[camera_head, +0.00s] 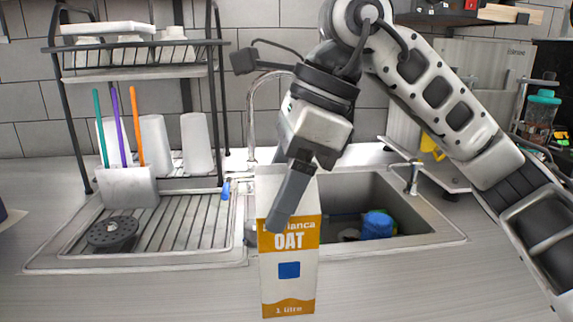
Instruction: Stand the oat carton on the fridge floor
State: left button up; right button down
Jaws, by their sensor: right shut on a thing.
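The oat carton (288,285) is white and orange with a blue square and "OAT" on its front. It is upright in front of the sink, low in the middle of the head view. My right gripper (288,205) comes down from above and is shut on the carton's upper part. One dark finger lies across the front face; the other finger is hidden behind the carton. I cannot tell whether the carton's base touches the counter. My left gripper is not in view. No fridge is clearly visible.
Behind the carton is a metal sink (440,236) with a blue item (377,225) inside. A drainboard (180,230) and a dish rack (140,75) with cups stand at the left. A utensil holder (128,188) holds coloured sticks. The front counter (130,298) beside the carton is clear.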

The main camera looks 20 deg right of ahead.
jog(key=shift+w+d+f, duration=0.1)
jog(key=shift+w+f, duration=0.25)
jog(key=shift+f, duration=0.55)
jog(key=shift+w+d+f, duration=0.1)
jog(key=shift+w+f, duration=0.3)
jog(key=shift+f, duration=0.55)
jog(key=shift+w+f, duration=0.35)
jog(key=shift+f, duration=0.55)
jog(key=shift+f, duration=0.15)
jog(key=c, duration=0.7)
grip_release()
jog(key=shift+f, duration=0.15)
jog(key=shift+c, duration=0.2)
jog(key=o, duration=0.4)
